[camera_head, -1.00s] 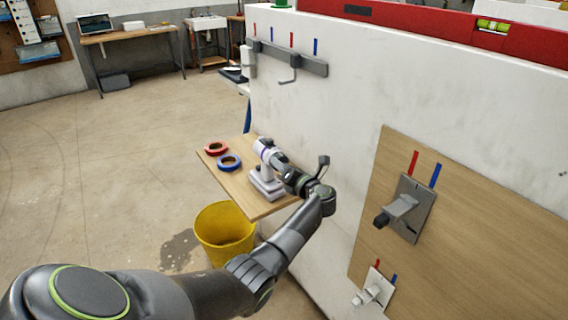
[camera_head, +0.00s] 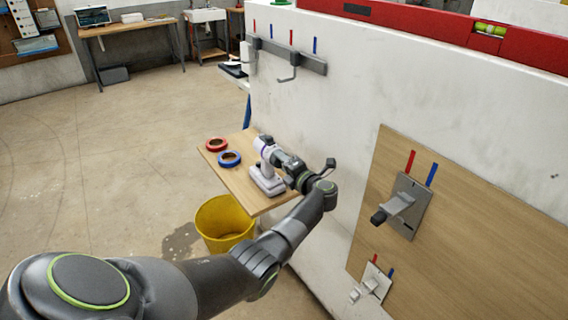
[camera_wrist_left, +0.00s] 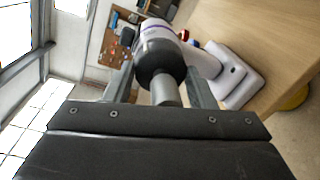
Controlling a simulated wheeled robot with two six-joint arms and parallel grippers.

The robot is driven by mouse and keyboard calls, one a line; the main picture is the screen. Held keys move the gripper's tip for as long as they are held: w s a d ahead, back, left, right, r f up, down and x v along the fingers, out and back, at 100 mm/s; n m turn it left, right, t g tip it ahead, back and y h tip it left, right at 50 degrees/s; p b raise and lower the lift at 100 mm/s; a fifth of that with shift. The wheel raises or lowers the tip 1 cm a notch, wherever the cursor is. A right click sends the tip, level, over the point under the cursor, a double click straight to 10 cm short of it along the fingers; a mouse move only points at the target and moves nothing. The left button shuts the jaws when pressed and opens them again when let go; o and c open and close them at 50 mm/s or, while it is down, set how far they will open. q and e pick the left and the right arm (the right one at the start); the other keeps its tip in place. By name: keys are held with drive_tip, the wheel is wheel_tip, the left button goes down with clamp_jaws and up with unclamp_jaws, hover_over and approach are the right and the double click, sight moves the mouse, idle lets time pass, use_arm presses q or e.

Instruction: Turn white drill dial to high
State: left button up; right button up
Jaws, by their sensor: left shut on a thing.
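The white drill (camera_head: 267,172) stands upright on its base on a small wooden shelf, and its nose faces my left arm. My left gripper (camera_head: 288,166) is at the nose of the drill. In the left wrist view the drill (camera_wrist_left: 230,75) shows its white body, a black collar (camera_wrist_left: 160,60) and a grey nose (camera_wrist_left: 165,92) between the two fingers (camera_wrist_left: 163,88). The fingers are shut on the front of the drill. I cannot read any dial marking. My right gripper is not in view.
A red tape roll (camera_head: 216,143) and a blue tape roll (camera_head: 229,158) lie on the wooden shelf (camera_head: 243,190). A yellow bucket (camera_head: 224,222) stands below. A white wall (camera_head: 345,110) is close on the right, with a lever plate (camera_head: 408,205) on a wooden panel.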

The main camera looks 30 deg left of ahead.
use_arm(q)
drive_tip(key=shift+f, duration=0.1)
drive_tip(key=o, duration=1)
drive_tip(key=shift+c, duration=0.2)
drive_tip(key=b+v, duration=0.1)
drive_tip(key=v, duration=0.6)
drive_tip(key=shift+d, duration=0.25)
